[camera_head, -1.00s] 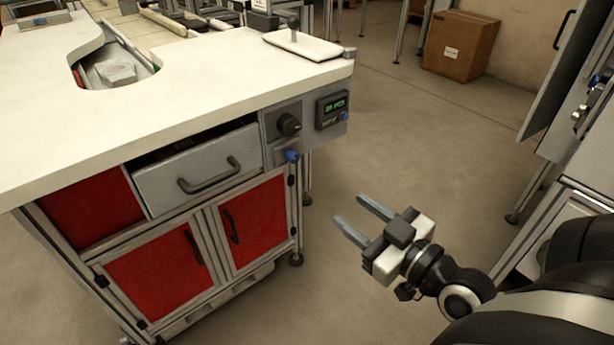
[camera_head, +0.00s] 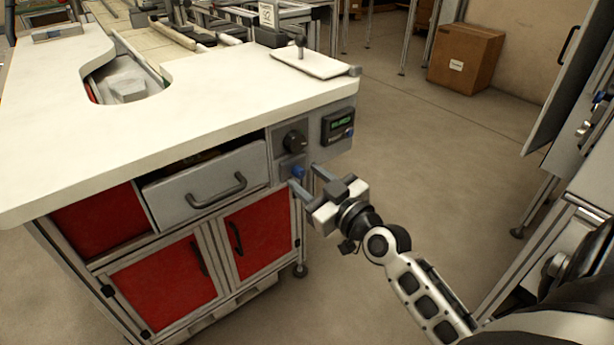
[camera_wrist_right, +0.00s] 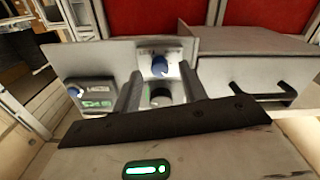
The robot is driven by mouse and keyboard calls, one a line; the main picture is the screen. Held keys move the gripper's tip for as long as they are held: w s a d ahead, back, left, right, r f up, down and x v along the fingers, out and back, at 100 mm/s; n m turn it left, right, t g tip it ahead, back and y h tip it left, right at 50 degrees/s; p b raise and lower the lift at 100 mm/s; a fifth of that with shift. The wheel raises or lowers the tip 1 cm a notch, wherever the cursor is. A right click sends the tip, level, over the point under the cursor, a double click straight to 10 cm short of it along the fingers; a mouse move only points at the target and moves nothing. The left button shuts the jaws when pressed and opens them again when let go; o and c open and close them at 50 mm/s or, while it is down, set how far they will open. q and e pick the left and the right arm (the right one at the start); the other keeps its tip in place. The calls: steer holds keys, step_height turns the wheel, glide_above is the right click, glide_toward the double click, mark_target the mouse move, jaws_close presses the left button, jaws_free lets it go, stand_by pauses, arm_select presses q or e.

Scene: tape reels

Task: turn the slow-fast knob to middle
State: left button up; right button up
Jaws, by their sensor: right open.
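The control panel (camera_head: 290,158) is on the right front of the white-topped workbench. A black knob (camera_head: 293,140) sits on it, with a blue knob (camera_head: 297,173) below. In the right wrist view, which sees the panel upside down, the blue knob (camera_wrist_right: 160,66) lies between the fingers, and the black knob (camera_wrist_right: 160,97) is nearer the gripper body. Small lettering by the blue knob is too blurred to read surely. My right gripper (camera_head: 306,177) is open and empty, its fingers pointing at the panel near the blue knob. Contact cannot be told. My left gripper is out of view.
A display box (camera_head: 338,124) with green digits and a small blue knob is beside the black knob. A grey drawer (camera_head: 205,185) with a handle stands slightly open to the left, above red doors (camera_head: 258,234). The floor (camera_head: 430,150) on the right is clear.

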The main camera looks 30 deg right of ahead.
steer(key=shift+w, duration=0.5)
jaws_close()
